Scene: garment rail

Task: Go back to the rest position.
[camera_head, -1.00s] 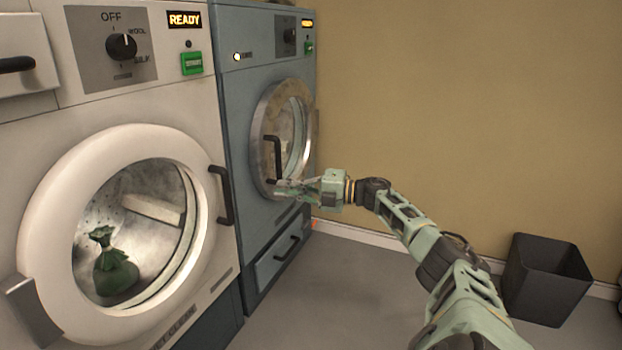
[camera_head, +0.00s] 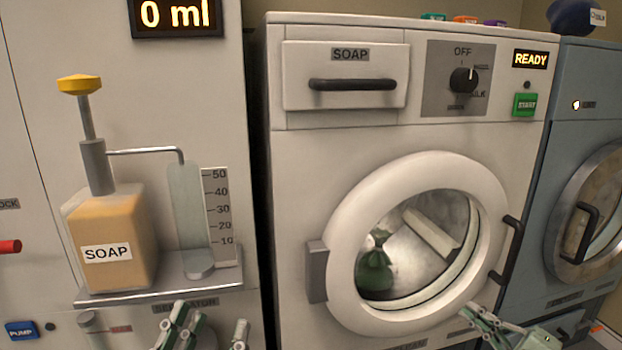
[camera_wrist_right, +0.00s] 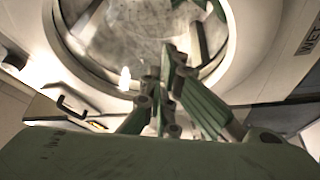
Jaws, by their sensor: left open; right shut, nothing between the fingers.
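My left gripper (camera_head: 211,318) shows at the bottom of the head view, in front of the soap station, with its fingers apart and nothing between them. My right gripper (camera_head: 474,314) is at the lower right of the head view, below the white washer's round door (camera_head: 345,285). Its fingers are together and empty. The right wrist view shows the closed fingers (camera_wrist_right: 167,60) pointing toward the round door window (camera_wrist_right: 135,40). Most of both arms is out of view.
The white washer (camera_head: 300,170) has its door closed with a green bag (camera_head: 374,272) inside; its display reads READY. A soap bottle (camera_head: 110,235) stands on a metal shelf (camera_head: 150,292) at left. A blue machine (camera_head: 570,110) stands at right.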

